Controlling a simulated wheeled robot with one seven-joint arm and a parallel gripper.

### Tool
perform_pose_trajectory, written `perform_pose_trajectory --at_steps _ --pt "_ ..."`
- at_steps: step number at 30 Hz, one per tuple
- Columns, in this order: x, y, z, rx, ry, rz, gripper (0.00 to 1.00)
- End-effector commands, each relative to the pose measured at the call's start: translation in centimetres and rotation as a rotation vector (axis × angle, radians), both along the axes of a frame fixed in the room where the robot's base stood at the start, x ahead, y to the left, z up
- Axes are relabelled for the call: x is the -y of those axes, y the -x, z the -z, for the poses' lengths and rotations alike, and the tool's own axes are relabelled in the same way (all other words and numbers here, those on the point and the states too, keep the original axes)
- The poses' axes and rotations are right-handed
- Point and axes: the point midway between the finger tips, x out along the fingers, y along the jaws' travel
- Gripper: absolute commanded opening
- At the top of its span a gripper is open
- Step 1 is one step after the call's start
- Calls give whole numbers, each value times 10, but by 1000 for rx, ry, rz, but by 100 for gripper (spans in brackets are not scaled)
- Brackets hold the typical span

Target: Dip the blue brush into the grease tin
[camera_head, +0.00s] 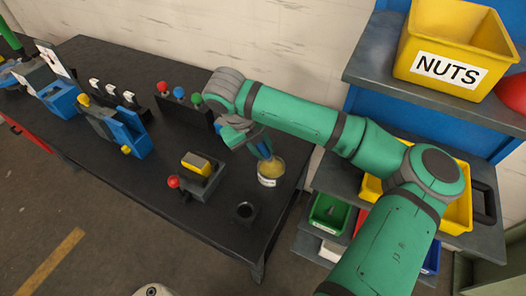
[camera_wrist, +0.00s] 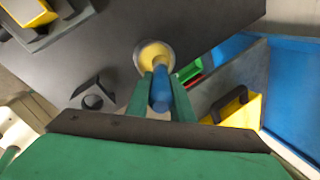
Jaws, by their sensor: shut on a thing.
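The grease tin (camera_head: 270,181) is a round pale tin with yellow grease, standing near the right end of the black workbench. It also shows in the wrist view (camera_wrist: 143,50), just beyond my fingertips. My gripper (camera_head: 262,148) is shut on the blue brush (camera_wrist: 161,92), its fingers (camera_wrist: 159,90) on either side of the handle. The gripper is above the tin, and the brush points toward the grease. The brush's lower end overlaps the tin's opening in the wrist view; I cannot tell whether it touches the grease.
On the black bench (camera_head: 150,190) are a dark holder ring (camera_head: 245,211), a block with a yellow top (camera_head: 197,164), a red-knobbed piece (camera_head: 173,182) and a rack with coloured knobs (camera_head: 180,95). Shelves with a yellow NUTS bin (camera_head: 455,45) stand right.

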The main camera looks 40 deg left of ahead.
Motion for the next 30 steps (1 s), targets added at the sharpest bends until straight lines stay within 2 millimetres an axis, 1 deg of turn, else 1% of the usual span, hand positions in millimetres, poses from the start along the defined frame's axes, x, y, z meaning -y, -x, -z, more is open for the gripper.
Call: perform_pose_trajectory --at_steps 19,24,30 --pt "0 -1 -45 2 0 0 0" --pt "0 0 -51 1 0 0 0" --pt "0 0 -51 1 0 0 0"
